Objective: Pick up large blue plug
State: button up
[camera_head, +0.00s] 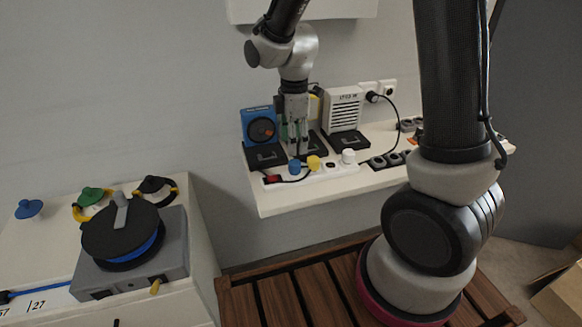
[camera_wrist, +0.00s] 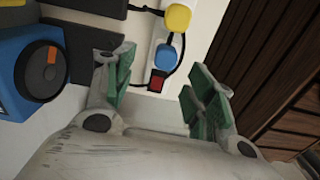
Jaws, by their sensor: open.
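A small blue plug (camera_head: 294,166) sits in a white power strip (camera_head: 330,172) near the front of the wall shelf; the plug also shows in the wrist view (camera_wrist: 165,55), beyond the gap between my fingers. Another blue plug-like piece (camera_head: 29,208), wide and round, lies on the white cabinet at the far left. I cannot tell which one is the large blue plug. My gripper (camera_head: 297,143) is open and empty, over the shelf close behind the strip. Its green-padded fingers (camera_wrist: 159,76) are spread wide in the wrist view.
A yellow plug (camera_head: 313,162) stands right beside the small blue one, a white plug (camera_head: 348,156) farther right. A blue device (camera_head: 259,127) and a white speaker-like box (camera_head: 343,110) stand behind. A cable reel (camera_head: 122,232) occupies the left cabinet. Wooden slats (camera_head: 290,290) lie below.

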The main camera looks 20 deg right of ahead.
aim_at(293, 162)
jog(key=f, duration=0.7)
jog(key=shift+s+a+f, duration=0.15)
jog(key=shift+s+f, duration=0.25)
grip_shut()
